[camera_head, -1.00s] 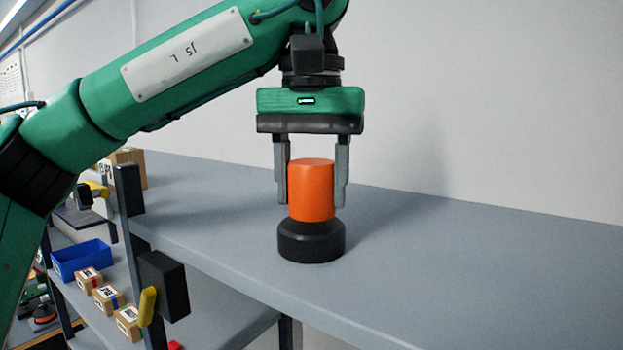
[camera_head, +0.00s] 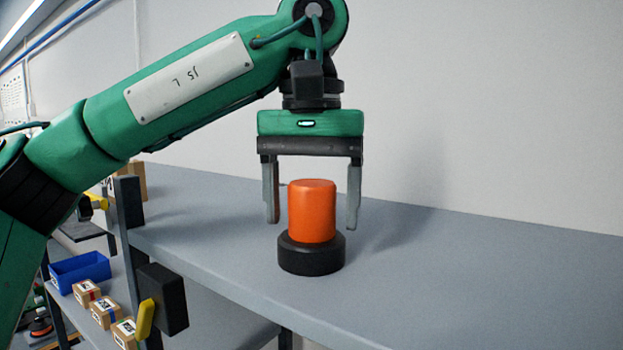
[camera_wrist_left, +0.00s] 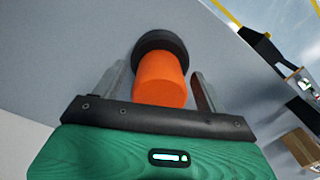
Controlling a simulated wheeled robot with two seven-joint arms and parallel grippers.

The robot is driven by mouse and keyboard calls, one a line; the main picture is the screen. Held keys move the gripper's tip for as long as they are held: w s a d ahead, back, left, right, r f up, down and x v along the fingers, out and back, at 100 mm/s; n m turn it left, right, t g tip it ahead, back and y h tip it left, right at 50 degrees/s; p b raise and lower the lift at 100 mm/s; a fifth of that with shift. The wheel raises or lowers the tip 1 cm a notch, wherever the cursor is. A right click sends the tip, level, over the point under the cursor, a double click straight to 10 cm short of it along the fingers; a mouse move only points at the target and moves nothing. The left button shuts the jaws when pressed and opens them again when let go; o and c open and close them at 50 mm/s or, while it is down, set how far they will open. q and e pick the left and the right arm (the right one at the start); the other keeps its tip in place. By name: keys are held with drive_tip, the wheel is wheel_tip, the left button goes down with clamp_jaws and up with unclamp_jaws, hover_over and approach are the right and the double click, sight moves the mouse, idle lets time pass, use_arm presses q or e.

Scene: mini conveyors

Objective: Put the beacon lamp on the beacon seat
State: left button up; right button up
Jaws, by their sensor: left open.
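The beacon lamp (camera_head: 312,210) is an orange cylinder standing upright in the round black beacon seat (camera_head: 312,262) on the grey shelf top. The seat's rim surrounds the lamp's lower end; that end is hidden inside it. My left gripper (camera_head: 312,220) is above them pointing down, open, with one finger on each side of the lamp and a gap on both sides. In the left wrist view, the lamp (camera_wrist_left: 161,80) lies between the spread fingers, with the black seat (camera_wrist_left: 160,42) beyond it. My right gripper is not in view.
The grey shelf top (camera_head: 450,270) is clear to the right, with a pale wall behind. At the lower left, a blue bin (camera_head: 80,270) and several small cartons sit on a lower shelf. Black blocks (camera_head: 163,300) are fixed at the shelf's left edge.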

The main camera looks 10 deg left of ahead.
sight(311, 183)
use_arm(q)
wheel_tip(311, 183, up, 14)
idle(0.9)
drive_tip(key=shift+f, duration=0.1)
